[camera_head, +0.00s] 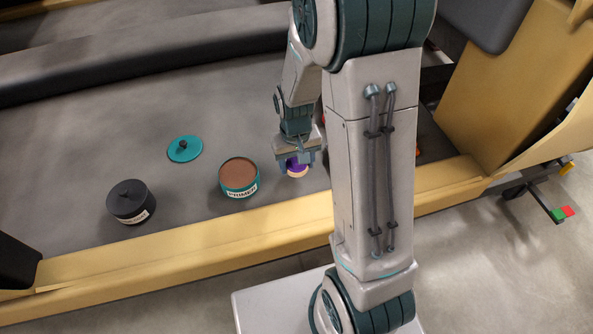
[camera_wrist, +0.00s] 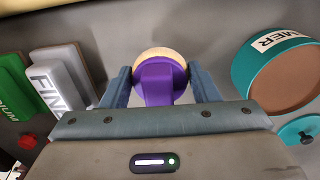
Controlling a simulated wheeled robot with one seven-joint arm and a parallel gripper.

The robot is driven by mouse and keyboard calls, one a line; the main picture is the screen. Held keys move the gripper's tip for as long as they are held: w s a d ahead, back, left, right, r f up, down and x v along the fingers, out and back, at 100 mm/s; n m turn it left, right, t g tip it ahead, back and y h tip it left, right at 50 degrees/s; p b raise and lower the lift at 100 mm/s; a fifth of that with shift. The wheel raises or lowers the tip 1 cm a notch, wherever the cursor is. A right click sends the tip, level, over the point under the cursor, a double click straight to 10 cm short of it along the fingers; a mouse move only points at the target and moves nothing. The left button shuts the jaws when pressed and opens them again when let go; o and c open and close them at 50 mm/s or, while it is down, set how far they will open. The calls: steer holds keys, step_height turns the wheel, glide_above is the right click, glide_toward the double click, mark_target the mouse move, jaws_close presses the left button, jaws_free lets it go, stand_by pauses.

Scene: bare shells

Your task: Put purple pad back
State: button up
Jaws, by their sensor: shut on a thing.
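The purple pad (camera_wrist: 160,82) is a round thing with a purple body and a cream face. It sits between the two fingers of my gripper (camera_wrist: 160,88), which is shut on it. In the head view the pad (camera_head: 297,167) shows under my gripper (camera_head: 297,160), to the right of the primer tin. I cannot tell whether it touches the grey surface or hangs just above it. An open teal tin labelled PRIMER (camera_head: 239,180), with brown inside, stands close by; it also shows at right in the wrist view (camera_wrist: 262,62).
A teal lid (camera_head: 184,149) lies behind the primer tin. A closed dark tin (camera_head: 131,203) stands further left. The wrist view shows a green block (camera_wrist: 18,85) and a grey block marked FIN (camera_wrist: 60,85) at left. A tan rail (camera_head: 190,243) edges the front. My arm hides the surface at right.

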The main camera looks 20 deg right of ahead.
mark_target(297, 170)
steer(key=shift+f+b, duration=0.45)
steer(key=shift+f, duration=1.25)
steer(key=shift+f, duration=0.2)
steer(key=o, duration=1)
steer(key=shift+c, duration=0.2)
steer(key=shift+r, duration=0.15)
